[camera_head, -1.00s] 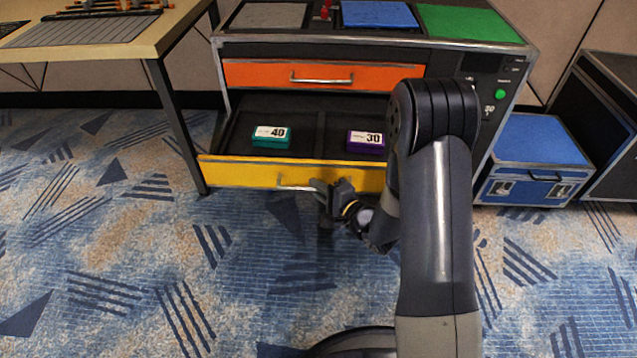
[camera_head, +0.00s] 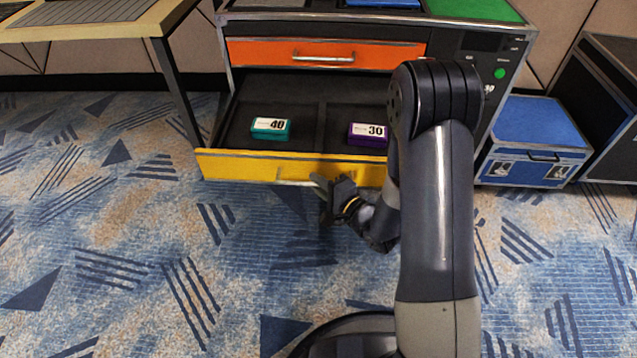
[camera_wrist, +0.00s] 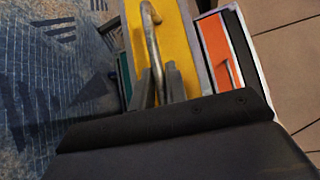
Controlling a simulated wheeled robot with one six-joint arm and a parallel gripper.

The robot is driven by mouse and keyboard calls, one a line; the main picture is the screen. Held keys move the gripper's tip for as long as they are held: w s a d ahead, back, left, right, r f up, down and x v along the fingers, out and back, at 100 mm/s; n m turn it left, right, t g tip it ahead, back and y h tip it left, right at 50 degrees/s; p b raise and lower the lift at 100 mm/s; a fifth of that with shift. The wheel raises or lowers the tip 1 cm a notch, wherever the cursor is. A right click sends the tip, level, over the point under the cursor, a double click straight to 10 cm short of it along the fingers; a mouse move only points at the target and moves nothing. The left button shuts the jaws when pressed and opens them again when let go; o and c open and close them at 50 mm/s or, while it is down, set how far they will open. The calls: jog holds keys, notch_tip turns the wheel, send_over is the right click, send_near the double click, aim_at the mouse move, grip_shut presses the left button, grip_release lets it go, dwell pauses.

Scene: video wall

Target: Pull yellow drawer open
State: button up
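The yellow drawer (camera_head: 240,166) is pulled well out of the black cabinet, under the orange drawer (camera_head: 320,53). Its silver handle (camera_head: 295,183) runs along the front. A teal box marked 40 (camera_head: 270,129) and a purple box marked 30 (camera_head: 367,134) lie inside, either side of a divider. My gripper (camera_head: 322,183) is at the right part of the handle. In the wrist view, the handle (camera_wrist: 151,30) passes between the fingers of my gripper (camera_wrist: 160,84), which look closed on it. The exact contact is partly hidden by the fingers.
A blue case (camera_head: 535,140) stands right of the cabinet, with a dark case (camera_head: 595,100) beyond it. A wooden table (camera_head: 90,28) with a metal leg stands at the left. The patterned carpet (camera_head: 150,270) in front of the drawer is clear.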

jog(key=o, duration=0.3)
jog(key=shift+o, duration=0.2)
jog(key=p+v, duration=0.2)
jog(key=v, duration=0.8)
jog(key=shift+s+d, duration=0.25)
jog(key=shift+s, duration=0.05)
jog(key=shift+w+a+r, duration=0.1)
jog(key=b+x, duration=0.2)
jog(key=x, duration=0.8)
jog(key=shift+w+a, duration=0.2)
jog(key=shift+w, duration=0.15)
